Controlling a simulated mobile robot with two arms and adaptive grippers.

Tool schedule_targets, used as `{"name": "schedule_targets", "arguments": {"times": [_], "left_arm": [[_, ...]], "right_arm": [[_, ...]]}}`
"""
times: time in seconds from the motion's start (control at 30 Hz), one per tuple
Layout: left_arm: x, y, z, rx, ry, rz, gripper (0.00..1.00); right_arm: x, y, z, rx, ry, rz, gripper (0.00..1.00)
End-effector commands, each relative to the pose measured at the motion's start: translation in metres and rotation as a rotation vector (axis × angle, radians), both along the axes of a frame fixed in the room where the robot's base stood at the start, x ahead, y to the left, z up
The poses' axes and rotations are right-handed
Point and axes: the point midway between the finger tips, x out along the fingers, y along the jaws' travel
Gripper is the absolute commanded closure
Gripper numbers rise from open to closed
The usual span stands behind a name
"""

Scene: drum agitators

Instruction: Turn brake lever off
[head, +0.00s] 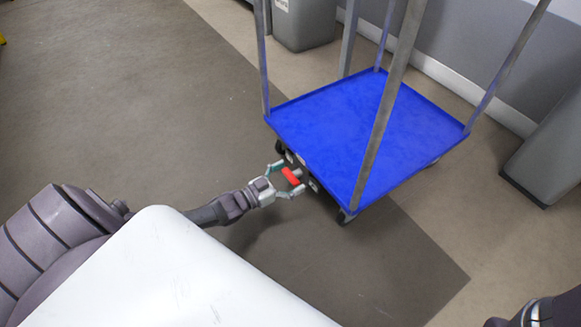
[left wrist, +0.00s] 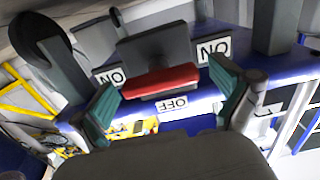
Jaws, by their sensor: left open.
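The brake lever (head: 291,176) is a small red bar low on the near side of the blue cart (head: 360,125). In the left wrist view the red lever (left wrist: 161,81) sits on a dark mount, with white ON labels (left wrist: 213,50) on both sides and an OFF label (left wrist: 174,103). My left gripper (head: 288,179) is open, its fingers spread to either side of the lever. In the left wrist view the fingers (left wrist: 168,103) stand apart from the lever's ends. Whether they touch it anywhere is unclear. My right gripper is not visible.
The cart has tall grey posts (head: 385,105) at its corners and wheels (head: 346,216) beneath. Grey bins stand behind it (head: 303,22) and at the right (head: 550,155), near the wall. The floor (head: 150,110) left of the cart is clear.

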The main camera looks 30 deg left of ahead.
Motion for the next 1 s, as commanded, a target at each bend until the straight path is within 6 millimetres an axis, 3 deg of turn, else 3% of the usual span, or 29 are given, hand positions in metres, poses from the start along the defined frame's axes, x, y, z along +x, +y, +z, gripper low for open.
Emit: {"name": "schedule_targets", "arguments": {"times": [0.13, 0.47, 0.77, 1.0], "left_arm": [[-0.0001, -0.0001, 0.0002, 0.0, 0.0, 0.0, 0.03], [-0.0005, 0.0002, 0.0, 0.0, 0.0, 0.0, 0.58], [-0.0007, 0.0002, 0.0001, 0.03, -0.013, 0.001, 0.6], [-0.0008, -0.0003, 0.0005, 0.149, -0.062, 0.001, 0.6]], "right_arm": [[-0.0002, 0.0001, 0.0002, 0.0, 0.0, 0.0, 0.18], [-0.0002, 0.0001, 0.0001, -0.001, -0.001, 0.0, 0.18], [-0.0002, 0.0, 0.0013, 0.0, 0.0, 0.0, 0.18], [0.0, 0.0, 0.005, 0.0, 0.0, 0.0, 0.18]]}}
